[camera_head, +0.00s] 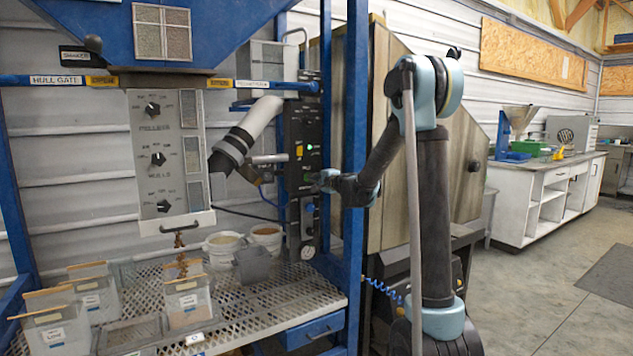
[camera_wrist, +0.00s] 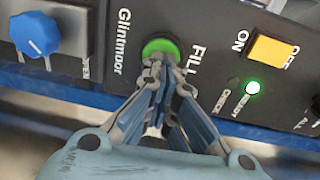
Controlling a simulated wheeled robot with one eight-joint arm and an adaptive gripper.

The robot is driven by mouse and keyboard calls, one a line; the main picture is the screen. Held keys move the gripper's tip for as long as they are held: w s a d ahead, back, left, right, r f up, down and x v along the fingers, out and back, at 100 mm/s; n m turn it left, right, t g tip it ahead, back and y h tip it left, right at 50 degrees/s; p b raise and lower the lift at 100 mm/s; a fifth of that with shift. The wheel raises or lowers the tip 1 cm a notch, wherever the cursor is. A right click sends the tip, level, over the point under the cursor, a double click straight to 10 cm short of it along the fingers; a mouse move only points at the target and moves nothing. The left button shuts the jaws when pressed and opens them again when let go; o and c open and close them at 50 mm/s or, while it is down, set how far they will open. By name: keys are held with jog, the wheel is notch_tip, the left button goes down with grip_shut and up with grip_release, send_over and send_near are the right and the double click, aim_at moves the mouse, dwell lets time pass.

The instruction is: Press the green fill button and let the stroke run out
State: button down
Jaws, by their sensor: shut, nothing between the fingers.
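The green fill button (camera_wrist: 160,46) is a round button on a black control panel (camera_wrist: 205,20), next to the label FILL. In the head view the panel (camera_head: 303,130) stands upright on the blue frame. My gripper (camera_wrist: 160,62) is shut and empty. Its fingertips overlap the lower part of the green button in the wrist view; I cannot tell whether they touch it or press it in. In the head view my gripper (camera_head: 322,181) reaches the panel from the right and hides the button. A green READY lamp (camera_wrist: 253,88) is lit.
A yellow ON/OFF switch (camera_wrist: 270,48) and a blue knob (camera_wrist: 36,34) sit on either side of the button. Blue frame posts (camera_head: 357,120) stand close to my arm. Several bins and two white buckets (camera_head: 222,249) are on the mesh shelf (camera_head: 270,305).

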jog(key=shift+w+a, duration=0.1)
jog(key=shift+w, duration=0.05)
jog(key=v, duration=1.4)
jog(key=shift+s, duration=0.2)
